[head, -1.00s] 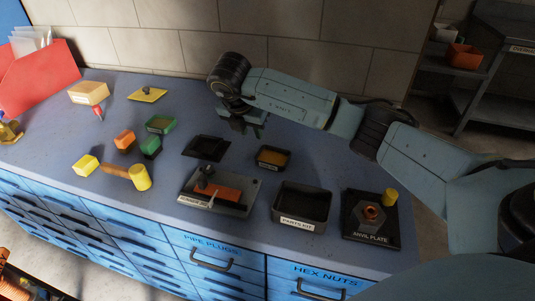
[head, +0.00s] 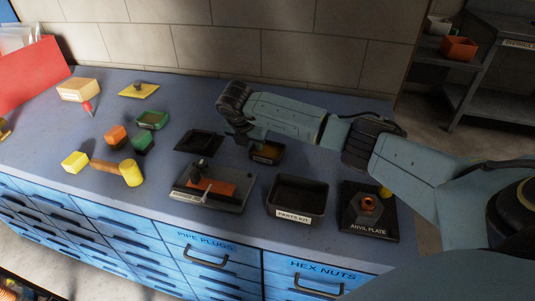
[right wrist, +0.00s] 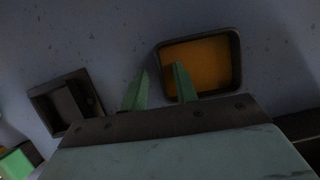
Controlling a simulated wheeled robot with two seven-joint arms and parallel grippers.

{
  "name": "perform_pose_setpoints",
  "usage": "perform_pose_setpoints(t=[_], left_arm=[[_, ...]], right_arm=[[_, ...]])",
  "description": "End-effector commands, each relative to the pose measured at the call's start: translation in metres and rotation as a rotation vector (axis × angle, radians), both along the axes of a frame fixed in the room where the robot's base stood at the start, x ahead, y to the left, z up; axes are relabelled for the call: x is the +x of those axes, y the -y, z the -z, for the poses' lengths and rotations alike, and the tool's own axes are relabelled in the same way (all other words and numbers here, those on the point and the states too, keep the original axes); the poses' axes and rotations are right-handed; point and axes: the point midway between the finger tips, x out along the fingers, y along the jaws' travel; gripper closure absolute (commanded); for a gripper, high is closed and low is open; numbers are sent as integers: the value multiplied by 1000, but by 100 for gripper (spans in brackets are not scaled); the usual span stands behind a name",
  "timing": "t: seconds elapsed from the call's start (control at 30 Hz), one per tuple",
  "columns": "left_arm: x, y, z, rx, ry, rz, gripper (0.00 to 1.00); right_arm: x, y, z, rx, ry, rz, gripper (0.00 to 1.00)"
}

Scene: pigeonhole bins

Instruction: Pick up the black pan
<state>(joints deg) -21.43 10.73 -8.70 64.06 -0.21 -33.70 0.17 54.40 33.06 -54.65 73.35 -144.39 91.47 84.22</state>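Two small black pans are near my right gripper. One black pan (head: 267,153) has a raised rim and an orange-brown inside; it also shows in the right wrist view (right wrist: 238,62). The other, an empty-looking black square pan (head: 199,143), lies to its left and shows at the left of the right wrist view (right wrist: 66,101). My right gripper (head: 247,139) hangs at the left rim of the orange-filled pan. In the right wrist view its two green fingers (right wrist: 161,70) are apart with nothing held between them; the right finger overlaps that pan's rim. Contact is unclear. My left gripper is out of view.
A PARTS KIT tray (head: 297,209), an anvil plate (head: 379,228) and a grey tray with an orange block (head: 240,202) stand in front. The wall is behind.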

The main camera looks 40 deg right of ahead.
Motion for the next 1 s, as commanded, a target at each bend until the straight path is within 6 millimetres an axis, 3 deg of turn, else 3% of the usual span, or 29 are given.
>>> perform_pose_setpoints(t=[0.1,0.33,0.77,0.87,1.0], left_arm=[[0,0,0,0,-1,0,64],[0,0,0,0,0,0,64],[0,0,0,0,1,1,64],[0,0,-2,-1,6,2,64],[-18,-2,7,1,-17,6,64]], right_arm=[[0,0,0,0,0,0,72],[0,0,0,-1,-1,0,100],[0,0,-2,0,0,1,100],[0,0,-10,0,1,2,100],[1,1,-36,0,3,1,100]])
